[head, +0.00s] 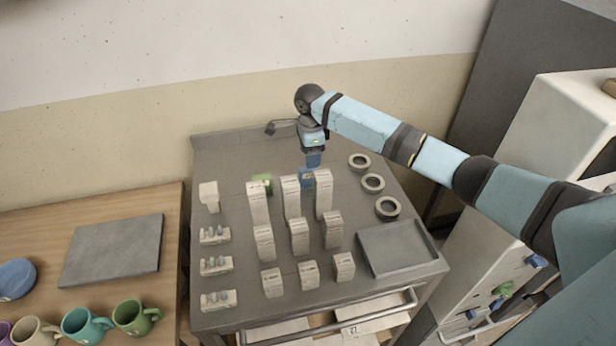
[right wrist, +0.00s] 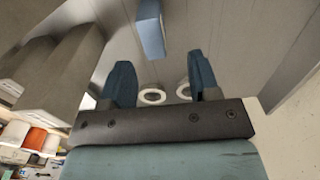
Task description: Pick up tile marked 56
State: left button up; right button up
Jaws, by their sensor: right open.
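A small blue tile (head: 306,178) is on the grey worktop, behind the tall pale blocks and partly hidden by them; its mark cannot be read. My right gripper (head: 313,162) points down just behind and above it. In the right wrist view the open blue fingers (right wrist: 161,75) stand apart with nothing between them. A blue piece (right wrist: 152,28), seemingly the same tile, lies beyond the fingertips. No mark reading 56 is legible on anything. My left gripper is not in view.
Several pale blocks (head: 299,237) stand in rows in front of the gripper, the tallest at the back. A green piece (head: 262,183) sits behind them. Ring-shaped pieces (head: 373,183) and a grey tray (head: 397,248) are on the right. Mugs (head: 86,325) stand on the wooden table.

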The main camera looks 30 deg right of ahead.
aim_at(305, 174)
jog(key=f, duration=0.2)
jog(key=a+f+p, duration=0.1)
jog(key=f, duration=0.1)
jog(key=shift+s, duration=0.3)
jog(key=shift+d+f, duration=0.1)
jog(key=shift+f, duration=0.6)
jog(key=shift+r, duration=0.1)
grip_shut()
